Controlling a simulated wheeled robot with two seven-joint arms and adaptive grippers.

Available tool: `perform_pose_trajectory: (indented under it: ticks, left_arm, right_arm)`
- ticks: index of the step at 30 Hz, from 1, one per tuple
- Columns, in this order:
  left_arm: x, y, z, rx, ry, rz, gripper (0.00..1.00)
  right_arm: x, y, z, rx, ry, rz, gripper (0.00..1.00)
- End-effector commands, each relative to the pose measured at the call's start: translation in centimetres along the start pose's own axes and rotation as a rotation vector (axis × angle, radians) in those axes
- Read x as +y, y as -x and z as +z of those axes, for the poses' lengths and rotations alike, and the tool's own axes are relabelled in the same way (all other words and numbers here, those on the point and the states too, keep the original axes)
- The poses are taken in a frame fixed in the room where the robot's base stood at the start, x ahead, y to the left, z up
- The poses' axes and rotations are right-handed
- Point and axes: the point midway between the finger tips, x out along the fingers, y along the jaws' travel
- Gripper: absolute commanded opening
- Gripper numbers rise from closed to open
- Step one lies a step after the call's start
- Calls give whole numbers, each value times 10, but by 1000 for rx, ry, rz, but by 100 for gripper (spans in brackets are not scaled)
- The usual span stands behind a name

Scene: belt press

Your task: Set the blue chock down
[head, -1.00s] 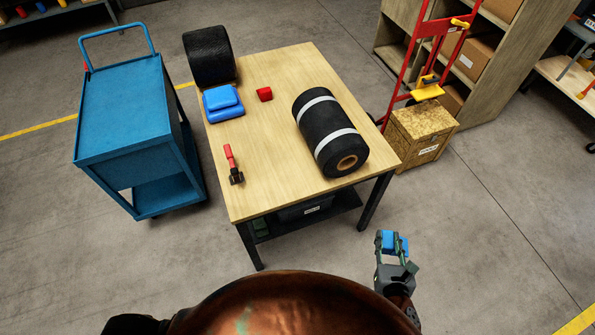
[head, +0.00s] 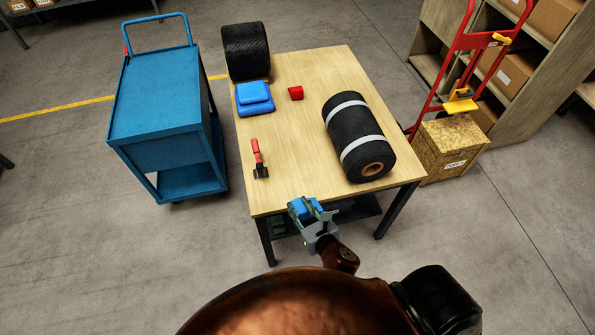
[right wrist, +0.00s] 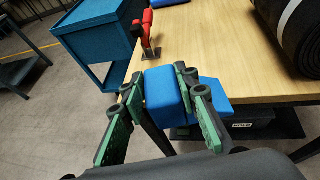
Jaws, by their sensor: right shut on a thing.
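The blue chock (head: 304,208) is held in my right gripper (head: 313,214), at the near edge of the wooden table (head: 290,165). In the right wrist view the blue chock (right wrist: 163,97) sits between the green-padded fingers of my right gripper (right wrist: 165,95), and the table's near edge shows just beyond it. I cannot tell its exact height against the tabletop. My left gripper is not in view.
A black roll (head: 246,50) stands at the far left corner. The front middle of the tabletop is clear.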

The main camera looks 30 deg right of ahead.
Motion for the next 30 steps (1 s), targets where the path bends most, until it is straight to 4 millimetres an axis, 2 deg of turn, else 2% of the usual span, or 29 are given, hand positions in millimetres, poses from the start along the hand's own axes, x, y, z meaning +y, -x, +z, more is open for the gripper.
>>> perform_pose_trajectory:
  ticks: [6,9,12,16,18,20,30]
  left_arm:
    - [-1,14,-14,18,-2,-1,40]
    - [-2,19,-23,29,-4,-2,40]
    - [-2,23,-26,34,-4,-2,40]
    - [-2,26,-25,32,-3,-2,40]
    - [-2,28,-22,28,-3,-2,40]
    - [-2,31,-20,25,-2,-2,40]
    - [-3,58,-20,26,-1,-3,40]
  right_arm:
    - [-60,-83,32,-10,-27,-83,0]
    - [-91,-118,48,-10,-45,-127,0]
    - [-118,-145,62,-9,-58,-164,0]
    - [-140,-166,73,-7,-70,-196,0]
    - [-144,-168,75,-5,-70,-205,0]
    - [-142,-162,75,-2,-67,-210,0]
    - [-90,-68,61,6,-69,-210,0]
